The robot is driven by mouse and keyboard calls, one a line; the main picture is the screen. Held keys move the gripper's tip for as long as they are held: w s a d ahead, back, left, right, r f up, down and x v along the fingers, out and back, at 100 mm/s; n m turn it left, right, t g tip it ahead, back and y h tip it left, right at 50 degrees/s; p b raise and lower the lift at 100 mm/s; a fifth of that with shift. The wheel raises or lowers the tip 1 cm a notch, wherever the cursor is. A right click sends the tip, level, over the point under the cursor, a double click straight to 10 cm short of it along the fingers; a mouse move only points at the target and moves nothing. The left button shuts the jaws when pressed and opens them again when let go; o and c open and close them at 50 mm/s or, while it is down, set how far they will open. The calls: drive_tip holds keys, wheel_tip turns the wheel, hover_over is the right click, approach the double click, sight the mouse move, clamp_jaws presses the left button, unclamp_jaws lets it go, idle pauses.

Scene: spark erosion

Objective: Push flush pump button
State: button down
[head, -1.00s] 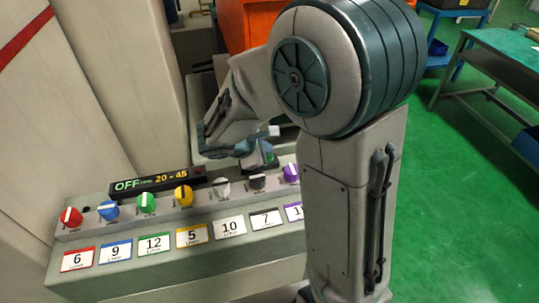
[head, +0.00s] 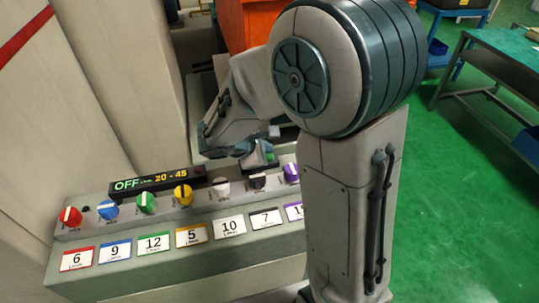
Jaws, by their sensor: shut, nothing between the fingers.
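A grey control panel (head: 170,262) stands in front of me, with a row of coloured knobs and a dark display (head: 158,184) reading OFF and 20 - 45. A small green piece (head: 269,157) shows at the panel's back right, beside the end of my arm; it may be the flush pump button, but I cannot be sure. My gripper (head: 257,157) is small and partly hidden here, low over the back right of the panel, shut and empty. Whether it touches the green piece cannot be told.
The knobs run from red (head: 70,216) to purple (head: 291,172), with numbered cards below them. My arm covers the panel's right end. A green-topped table (head: 505,48) stands at the right, with clear green floor before it.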

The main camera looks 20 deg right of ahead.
drive_tip(key=shift+s+f+b, duration=0.1)
drive_tip(key=shift+f+b, duration=0.3)
